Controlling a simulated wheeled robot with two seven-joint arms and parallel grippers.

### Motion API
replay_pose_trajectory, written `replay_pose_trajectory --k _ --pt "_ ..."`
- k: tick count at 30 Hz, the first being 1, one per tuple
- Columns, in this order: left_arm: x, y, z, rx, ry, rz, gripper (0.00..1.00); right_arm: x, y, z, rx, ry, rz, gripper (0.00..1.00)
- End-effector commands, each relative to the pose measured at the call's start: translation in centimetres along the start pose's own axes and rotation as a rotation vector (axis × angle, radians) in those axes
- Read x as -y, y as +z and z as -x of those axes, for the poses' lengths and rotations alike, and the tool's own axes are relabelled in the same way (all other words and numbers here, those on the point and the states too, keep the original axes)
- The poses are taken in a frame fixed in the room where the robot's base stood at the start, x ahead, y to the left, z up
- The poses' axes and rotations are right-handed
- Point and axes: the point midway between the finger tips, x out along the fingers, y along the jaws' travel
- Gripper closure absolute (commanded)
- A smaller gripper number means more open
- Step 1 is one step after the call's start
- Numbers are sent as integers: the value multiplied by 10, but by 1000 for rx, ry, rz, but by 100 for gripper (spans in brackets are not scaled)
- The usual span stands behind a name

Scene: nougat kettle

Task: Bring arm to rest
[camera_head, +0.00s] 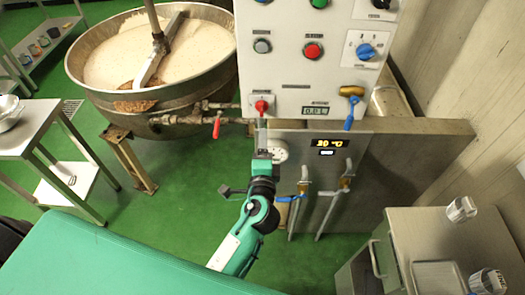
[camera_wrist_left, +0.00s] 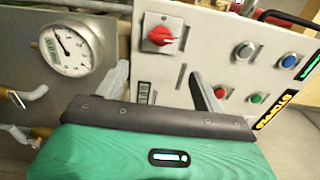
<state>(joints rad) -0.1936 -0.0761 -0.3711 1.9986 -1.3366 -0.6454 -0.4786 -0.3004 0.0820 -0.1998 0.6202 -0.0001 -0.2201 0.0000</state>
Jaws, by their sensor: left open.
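My left gripper (camera_head: 262,132) is in front of the control panel (camera_head: 300,75), below the red rotary knob (camera_head: 262,106). In the left wrist view its two fingers (camera_wrist_left: 159,74) are spread apart with nothing between them. The red knob on its white plate (camera_wrist_left: 160,38) shows beyond the fingertips, and I see no contact with it. My left arm reaches up from the lower middle of the head view. My right gripper is not in either view.
A round gauge (camera_wrist_left: 68,48) is beside the gripper. A large kettle (camera_head: 150,105) with pale mass stands at the back left. Pipes with a red-handled valve (camera_head: 217,125) and blue-handled valves are close by. A steel table (camera_head: 30,130) is left, and a drawer cabinet (camera_head: 440,240) right.

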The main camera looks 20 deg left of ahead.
Motion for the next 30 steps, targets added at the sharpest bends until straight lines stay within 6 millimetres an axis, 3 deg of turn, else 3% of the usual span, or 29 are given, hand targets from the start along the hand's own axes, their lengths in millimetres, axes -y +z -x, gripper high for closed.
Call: replay_pose_trajectory --k 17,20,23,26,30 --pt "0 0 3 0 0 0 31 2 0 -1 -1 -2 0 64" --pt "-12 -2 2 -10 23 5 31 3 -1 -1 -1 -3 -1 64" --pt "-51 -9 1 -39 97 25 31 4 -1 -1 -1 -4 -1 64" --pt "-116 -15 5 -79 224 68 31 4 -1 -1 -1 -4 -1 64" --pt "-223 -15 27 -109 442 160 31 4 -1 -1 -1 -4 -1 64"
